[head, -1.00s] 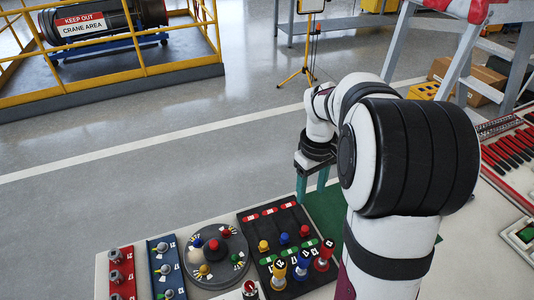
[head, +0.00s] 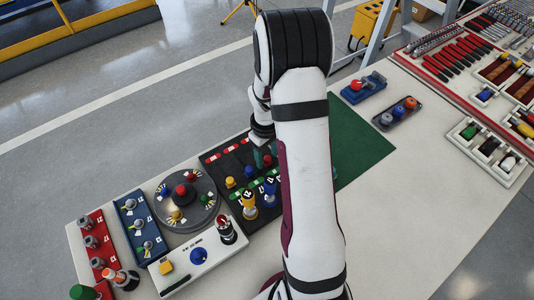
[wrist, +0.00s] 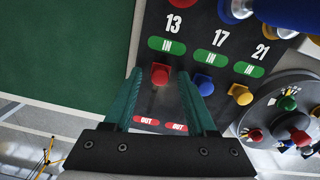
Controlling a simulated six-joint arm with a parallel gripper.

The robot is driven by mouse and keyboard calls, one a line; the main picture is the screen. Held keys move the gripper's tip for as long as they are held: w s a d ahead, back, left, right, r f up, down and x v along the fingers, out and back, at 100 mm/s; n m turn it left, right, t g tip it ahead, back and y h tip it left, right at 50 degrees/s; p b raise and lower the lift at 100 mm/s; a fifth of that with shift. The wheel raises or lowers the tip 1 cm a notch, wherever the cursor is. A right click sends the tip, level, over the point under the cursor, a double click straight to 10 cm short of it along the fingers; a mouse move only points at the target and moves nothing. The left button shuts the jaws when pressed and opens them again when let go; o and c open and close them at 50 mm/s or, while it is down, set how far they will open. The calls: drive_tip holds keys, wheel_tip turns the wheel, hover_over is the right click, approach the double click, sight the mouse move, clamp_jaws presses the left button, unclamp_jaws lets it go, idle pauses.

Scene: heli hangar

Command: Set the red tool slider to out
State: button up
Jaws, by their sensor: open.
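The black slider panel (head: 214,161) lies on the bench, with green IN labels on its near side and red OUT labels on its far side. In the wrist view the red slider knob (wrist: 159,75) sits just beside the IN label under number 13, at the IN end. My gripper (wrist: 162,78) is open over it, with one teal finger on each side of the red knob. I cannot tell whether the fingers touch it.
A blue knob (wrist: 204,84) and a yellow knob (wrist: 240,94) sit in the neighbouring slots, close to my right finger. Upright yellow (head: 249,205) and blue (head: 270,195) handled tools stand at the panel's near edge. A round dial board (head: 187,200) lies left. A green mat (head: 360,150) is clear.

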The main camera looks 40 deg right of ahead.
clamp_jaws()
drive_tip(key=shift+w, duration=0.1)
idle(1.2)
